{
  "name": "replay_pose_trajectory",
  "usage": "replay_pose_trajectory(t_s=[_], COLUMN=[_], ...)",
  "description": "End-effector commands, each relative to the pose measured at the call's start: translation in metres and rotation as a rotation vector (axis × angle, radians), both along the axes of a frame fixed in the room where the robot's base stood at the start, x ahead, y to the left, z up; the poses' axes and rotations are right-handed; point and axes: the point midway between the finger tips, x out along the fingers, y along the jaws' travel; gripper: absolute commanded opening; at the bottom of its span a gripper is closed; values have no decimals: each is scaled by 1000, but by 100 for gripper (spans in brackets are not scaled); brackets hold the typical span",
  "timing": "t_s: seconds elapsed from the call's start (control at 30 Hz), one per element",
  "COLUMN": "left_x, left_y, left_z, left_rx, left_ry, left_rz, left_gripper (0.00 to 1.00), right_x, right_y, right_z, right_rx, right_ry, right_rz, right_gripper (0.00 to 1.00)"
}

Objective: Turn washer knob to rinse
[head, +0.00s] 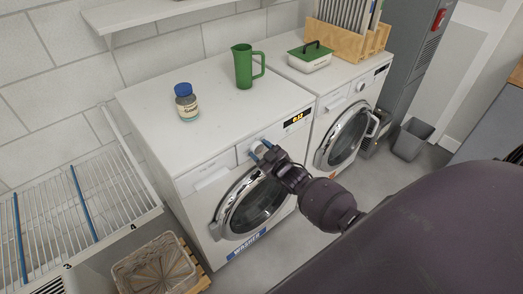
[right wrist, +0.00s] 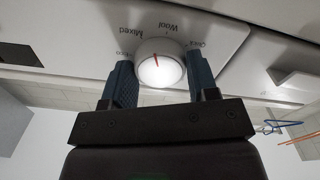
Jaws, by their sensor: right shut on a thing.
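The washer (head: 190,133) is white, with a round chrome-rimmed door, a "WASHER" label and a lit display (head: 297,119) on its front panel. Its white round knob (right wrist: 160,66) has a red mark pointing towards the lettering between "Mixed" and "Wool" in the right wrist view. The word "rinse" is not readable there; some labels are partly covered by the fingers. My right gripper (head: 264,149) is at the control panel; its blue fingers (right wrist: 161,75) are shut on the knob, one on each side. My left gripper is not in view.
A blue-lidded jar (head: 187,103) and green pitcher (head: 244,67) stand on the washer. A wire rack (head: 75,205) and basket (head: 153,268) are at left. A grey bin (head: 412,139) stands right.

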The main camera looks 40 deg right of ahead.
Motion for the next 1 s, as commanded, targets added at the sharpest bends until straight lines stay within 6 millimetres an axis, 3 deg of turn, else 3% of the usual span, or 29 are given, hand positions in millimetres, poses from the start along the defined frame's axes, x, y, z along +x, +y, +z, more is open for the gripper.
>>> replay_pose_trajectory(t_s=[1.0], left_x=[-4], left_y=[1], left_z=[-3], left_rx=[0], left_ry=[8], left_rz=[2], left_gripper=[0], right_x=[0], right_y=[0], right_z=[-1], right_rx=[959], right_ry=[76], right_rz=[0], right_gripper=[30])
